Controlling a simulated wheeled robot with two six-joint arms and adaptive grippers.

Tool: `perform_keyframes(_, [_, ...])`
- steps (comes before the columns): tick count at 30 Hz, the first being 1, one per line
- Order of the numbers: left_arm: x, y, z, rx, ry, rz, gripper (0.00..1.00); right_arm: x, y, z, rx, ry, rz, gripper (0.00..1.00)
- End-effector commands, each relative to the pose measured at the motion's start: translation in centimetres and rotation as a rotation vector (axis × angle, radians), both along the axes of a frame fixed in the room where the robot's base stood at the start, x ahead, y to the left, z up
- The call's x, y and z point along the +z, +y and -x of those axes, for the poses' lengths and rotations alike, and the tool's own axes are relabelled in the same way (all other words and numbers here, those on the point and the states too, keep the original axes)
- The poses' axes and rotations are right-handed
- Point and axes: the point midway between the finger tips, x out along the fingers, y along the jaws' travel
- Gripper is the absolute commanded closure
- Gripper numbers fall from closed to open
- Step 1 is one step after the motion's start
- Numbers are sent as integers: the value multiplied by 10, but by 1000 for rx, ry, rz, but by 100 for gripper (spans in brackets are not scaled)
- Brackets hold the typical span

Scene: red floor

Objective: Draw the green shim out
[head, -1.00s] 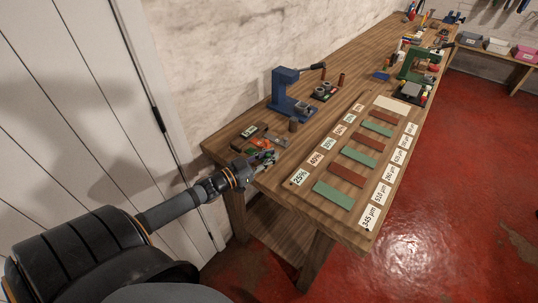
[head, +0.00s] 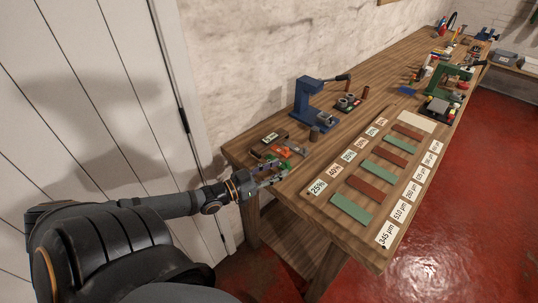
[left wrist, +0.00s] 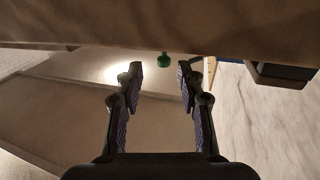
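My left gripper (head: 270,174) is at the near left edge of the bench, just in front of a small orange-red piece (head: 281,152) with a green bit beside it. In the left wrist view my left gripper (left wrist: 161,76) is open and nothing shows between its fingers. A small green object (left wrist: 163,60) is beyond the fingertips there. Several flat green strips (head: 350,207) lie alternating with brown-red strips on a labelled board (head: 322,206). I cannot tell which green item is the shim. My right gripper is not in view.
A blue press (head: 308,104) stands behind, near the wall. A green press (head: 446,78) stands farther along the bench (head: 375,85). Small dark and metal parts (head: 268,138) lie near the orange-red piece. Open red floor (head: 465,210) is at the right.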

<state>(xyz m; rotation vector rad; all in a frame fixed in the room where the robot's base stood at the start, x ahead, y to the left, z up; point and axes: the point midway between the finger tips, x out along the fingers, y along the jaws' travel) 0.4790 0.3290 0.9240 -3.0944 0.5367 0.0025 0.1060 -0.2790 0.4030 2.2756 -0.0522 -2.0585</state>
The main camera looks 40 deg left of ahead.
Motion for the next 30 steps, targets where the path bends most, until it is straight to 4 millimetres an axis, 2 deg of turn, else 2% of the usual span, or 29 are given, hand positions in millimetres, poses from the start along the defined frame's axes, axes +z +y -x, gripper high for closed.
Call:
perform_keyframes(3, [-1, 3, 14, -10, 2, -3, 62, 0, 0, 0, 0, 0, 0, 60])
perform_keyframes(9, [0, 7, 23, -2, 1, 0, 62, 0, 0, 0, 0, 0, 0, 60])
perform_keyframes(30, [0, 8, 24, 2, -1, 1, 62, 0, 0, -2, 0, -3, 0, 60])
